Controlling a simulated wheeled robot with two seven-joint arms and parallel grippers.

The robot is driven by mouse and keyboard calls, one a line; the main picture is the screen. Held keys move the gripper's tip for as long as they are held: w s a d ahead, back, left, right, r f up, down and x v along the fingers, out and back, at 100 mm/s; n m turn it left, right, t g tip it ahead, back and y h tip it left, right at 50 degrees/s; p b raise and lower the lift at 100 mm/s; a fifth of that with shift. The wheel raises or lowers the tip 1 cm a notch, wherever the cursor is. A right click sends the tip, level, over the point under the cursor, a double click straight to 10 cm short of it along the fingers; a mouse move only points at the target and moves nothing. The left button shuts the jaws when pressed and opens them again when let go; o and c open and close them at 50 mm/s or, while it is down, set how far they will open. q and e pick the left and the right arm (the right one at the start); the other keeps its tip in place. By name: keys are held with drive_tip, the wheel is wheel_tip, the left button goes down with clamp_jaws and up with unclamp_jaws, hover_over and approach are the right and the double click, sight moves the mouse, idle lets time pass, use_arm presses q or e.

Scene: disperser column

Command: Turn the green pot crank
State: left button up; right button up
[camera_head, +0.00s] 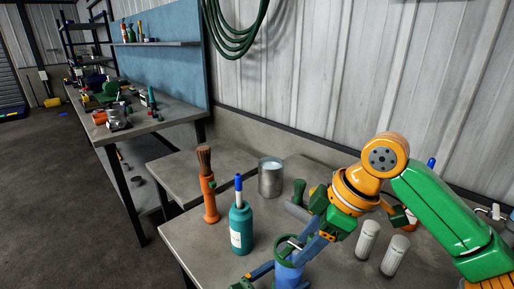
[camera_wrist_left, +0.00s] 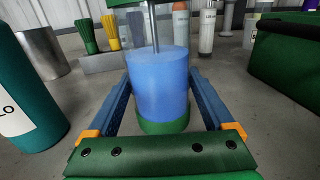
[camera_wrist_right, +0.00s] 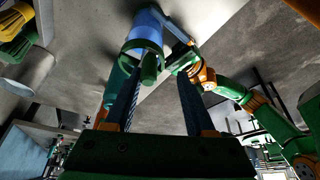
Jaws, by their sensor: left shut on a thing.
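The pot (camera_head: 288,274) has a blue body and a green base and stands upright on the table; it fills the middle of the left wrist view (camera_wrist_left: 158,85). A thin metal rod (camera_wrist_left: 154,28) rises from it. My left gripper (camera_wrist_left: 161,74) is shut on its body, one finger on each side. My right gripper (camera_head: 308,244) reaches down from the upper right, close above the pot. In the right wrist view, its fingers (camera_wrist_right: 158,80) are apart. A green crank handle (camera_wrist_right: 149,69) shows between the fingertips, nearer the left one. Contact there cannot be told.
A teal bottle (camera_head: 241,228) with a blue top and an orange-handled brush (camera_head: 208,186) stand left of the pot. A metal can (camera_head: 271,178) stands behind it. Two white cylinders (camera_head: 367,240) (camera_head: 395,257) stand to the right.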

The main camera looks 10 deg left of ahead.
drive_tip(key=m, duration=0.2)
drive_tip(key=a+m+t, duration=0.1)
drive_tip(key=shift+s+a+m, duration=0.1)
drive_tip(key=shift+s+m, duration=0.25)
drive_tip(key=shift+m, duration=0.05)
drive_tip(key=m+t, duration=0.1)
drive_tip(key=a+m+h, duration=0.1)
drive_tip(key=m, duration=0.1)
drive_tip(key=shift+a+m+t, duration=0.15)
drive_tip(key=shift+m+t, duration=0.15)
drive_tip(key=shift+t, duration=0.1)
drive_tip(key=v, duration=1.2)
drive_tip(key=w+a+r+t+y, duration=0.2)
drive_tip(key=w+a+r+t, duration=0.3)
drive_tip(key=r, duration=0.3)
drive_tip(key=w+a+r+m+t+y, duration=0.1)
drive_tip(key=w+a+r+t+y, duration=0.1)
drive_tip(key=w+a+r+t, duration=0.4)
wheel_tip(320, 180, up, 2)
drive_tip(key=shift+w+a+r, duration=0.2)
drive_tip(key=shift+w+a, duration=0.1)
drive_tip(key=shift+w, duration=0.35)
